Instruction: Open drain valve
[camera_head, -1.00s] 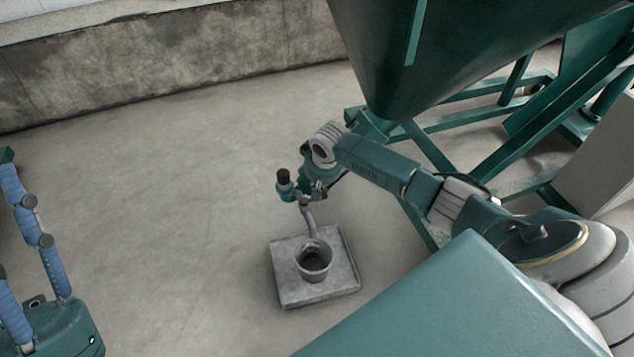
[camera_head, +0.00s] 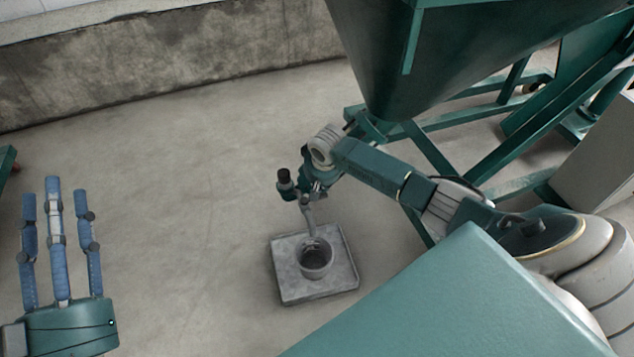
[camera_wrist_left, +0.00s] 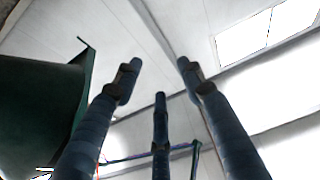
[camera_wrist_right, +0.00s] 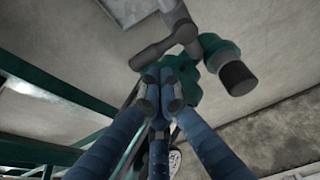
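The drain valve (camera_head: 286,183) is a small teal fitting with a dark round cap, below the green hopper (camera_head: 385,60). A grey spout (camera_head: 309,217) curves down from it to a grey bucket (camera_head: 316,260). In the right wrist view, the valve's teal body (camera_wrist_right: 212,52) and a grey bar handle (camera_wrist_right: 150,55) lie just beyond my right gripper (camera_wrist_right: 163,85). Its blue fingers are drawn together at the handle; whether they grip it I cannot tell. My left gripper (camera_head: 55,190) is open and empty at the lower left, fingers up; the left wrist view (camera_wrist_left: 160,75) shows them spread.
The bucket stands on a square grey slab (camera_head: 290,290). Green frame beams (camera_head: 485,150) stand under and right of the hopper. A low concrete wall (camera_head: 150,70) runs along the back. The floor (camera_head: 180,200) left of the slab is clear.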

